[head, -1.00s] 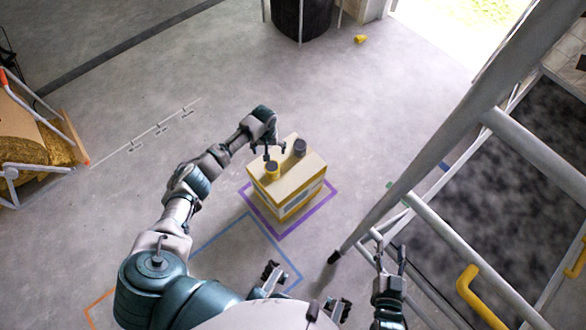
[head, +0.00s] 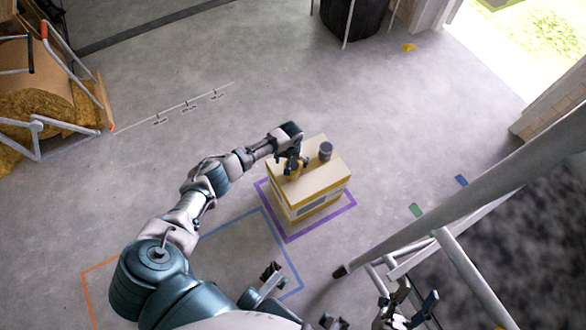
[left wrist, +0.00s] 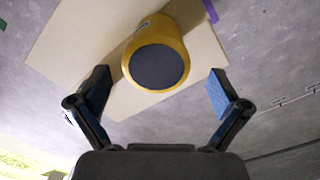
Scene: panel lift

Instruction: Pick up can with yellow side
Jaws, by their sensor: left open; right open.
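The can with the yellow side (left wrist: 155,35) stands on the box top, its dark round top between my left gripper's open fingers in the left wrist view. In the head view the yellow can (head: 291,171) is partly hidden by my left gripper (head: 292,165), which is open right over it. I cannot tell whether the fingers touch the can. My right gripper (head: 408,308) is open and empty at the lower right, away from the box.
The cardboard box (head: 312,180) stands inside a purple floor outline (head: 335,216). A large ladder-like metal frame (head: 450,205) fills the right side. A cart with a yellow-brown roll (head: 40,100) is at upper left. Open floor lies behind the box.

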